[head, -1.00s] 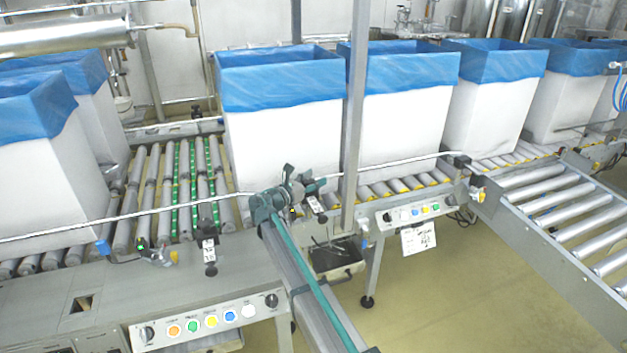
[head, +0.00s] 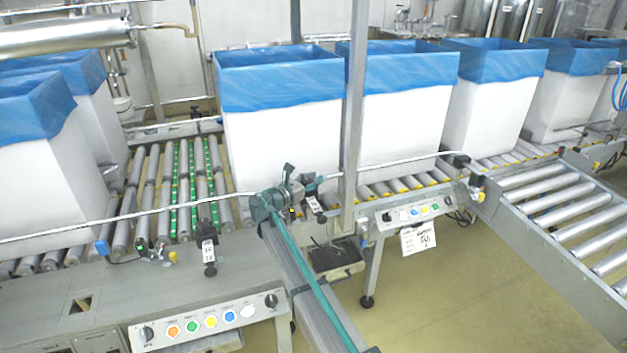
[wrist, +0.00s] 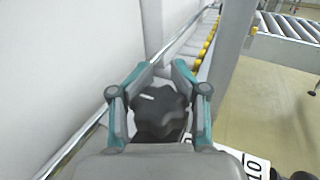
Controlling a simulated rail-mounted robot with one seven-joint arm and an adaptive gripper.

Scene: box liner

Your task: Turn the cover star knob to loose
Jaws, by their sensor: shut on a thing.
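The dark star knob (wrist: 160,110) shows in the wrist view between the two teal-edged fingers of my gripper (wrist: 162,78). The fingers are shut on it, one on each side. A white line shows on the knob's face. In the head view my gripper (head: 312,184) is at the guide rail beside the middle white box, and it hides most of the knob. A white tag with dark print (head: 316,205) is just below the gripper; it also shows in the wrist view (wrist: 256,165).
White boxes with blue liners (head: 280,130) stand on the roller conveyor behind the rail. A grey upright post (head: 352,130) is close to the right of my gripper. Button panels (head: 208,320) are in front. Another tagged clamp (head: 208,252) is to the left.

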